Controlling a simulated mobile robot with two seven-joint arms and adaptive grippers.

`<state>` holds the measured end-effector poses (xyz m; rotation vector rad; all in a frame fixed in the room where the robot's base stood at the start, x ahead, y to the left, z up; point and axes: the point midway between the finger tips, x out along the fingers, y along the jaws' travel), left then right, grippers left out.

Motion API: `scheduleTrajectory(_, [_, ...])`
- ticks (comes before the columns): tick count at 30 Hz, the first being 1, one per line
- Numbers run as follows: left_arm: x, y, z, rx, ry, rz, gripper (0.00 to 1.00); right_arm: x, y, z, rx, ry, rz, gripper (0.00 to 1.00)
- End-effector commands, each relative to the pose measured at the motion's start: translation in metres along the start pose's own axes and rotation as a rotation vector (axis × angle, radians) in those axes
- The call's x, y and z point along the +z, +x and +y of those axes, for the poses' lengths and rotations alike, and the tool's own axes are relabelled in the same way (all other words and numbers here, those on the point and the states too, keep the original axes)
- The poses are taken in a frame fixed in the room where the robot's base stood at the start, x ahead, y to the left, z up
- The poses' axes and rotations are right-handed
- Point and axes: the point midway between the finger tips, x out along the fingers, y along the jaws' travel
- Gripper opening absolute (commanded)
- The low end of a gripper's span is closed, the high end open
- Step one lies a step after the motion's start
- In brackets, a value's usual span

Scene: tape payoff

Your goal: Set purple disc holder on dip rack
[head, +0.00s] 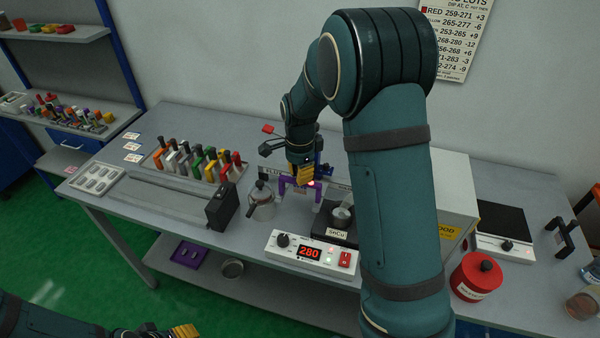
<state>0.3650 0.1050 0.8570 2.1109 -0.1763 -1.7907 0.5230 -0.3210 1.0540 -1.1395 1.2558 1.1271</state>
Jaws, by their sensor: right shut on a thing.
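My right gripper (303,174) reaches down over the middle of the bench, its yellow fingertips shut on the purple disc holder (283,187). The holder hangs upright between the small pot and the solder pot, partly hidden by the fingers. I cannot tell whether its lower ends touch anything. I cannot clearly make out the dip rack; a small blue part (327,171) shows just behind the gripper. My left gripper (184,331) is at the bottom edge, cut off, with yellow fingertips showing.
A lidded metal pot (262,203) stands just left of the holder. The solder pot (341,215) and its controller reading 280 (310,252) stand in front. A rack of coloured-handled tools (196,160) is left. A red canister (478,277) and scale (503,246) stand right.

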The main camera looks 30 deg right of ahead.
Motion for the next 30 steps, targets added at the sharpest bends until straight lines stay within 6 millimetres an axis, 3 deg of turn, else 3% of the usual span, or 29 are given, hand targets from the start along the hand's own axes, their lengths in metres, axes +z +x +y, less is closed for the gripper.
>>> scheduleTrajectory(10, [0.0003, 0.0016, -0.0006, 0.0, 0.0, 0.0, 0.56, 0.0001, 0.0041, 0.0, 0.0, 0.0, 0.0, 0.0])
scheduleTrajectory(12, [0.0002, 0.0015, -0.0005, 0.0, 0.0, 0.0, 0.56, 0.0001, 0.0039, 0.0, 0.0, 0.0, 0.0, 0.3])
scheduleTrajectory(13, [0.0002, 0.0015, -0.0005, 0.0, 0.0, 0.0, 0.56, 0.0001, 0.0038, 0.0, 0.0, 0.0, 0.0, 0.41])
scheduleTrajectory(20, [0.0002, 0.0014, -0.0006, 0.0, 0.0, 0.0, 0.56, 0.0001, 0.0038, 0.0, 0.0, 0.0, 0.0, 0.41])
scheduleTrajectory(21, [0.0002, 0.0014, -0.0005, 0.0, 0.0, 0.0, 0.56, 0.0001, 0.0039, 0.0001, 0.0, 0.0, 0.0, 0.61])
scheduleTrajectory(23, [0.0002, 0.0014, -0.0005, 0.0, 0.0, 0.0, 0.56, 0.0001, 0.0039, 0.0001, 0.0, 0.0, 0.0, 0.8])
scheduleTrajectory(30, [0.0002, 0.0014, -0.0005, 0.0, 0.0, 0.0, 0.56, 0.0, 0.0039, 0.0001, 0.0, 0.0, 0.0, 0.8])
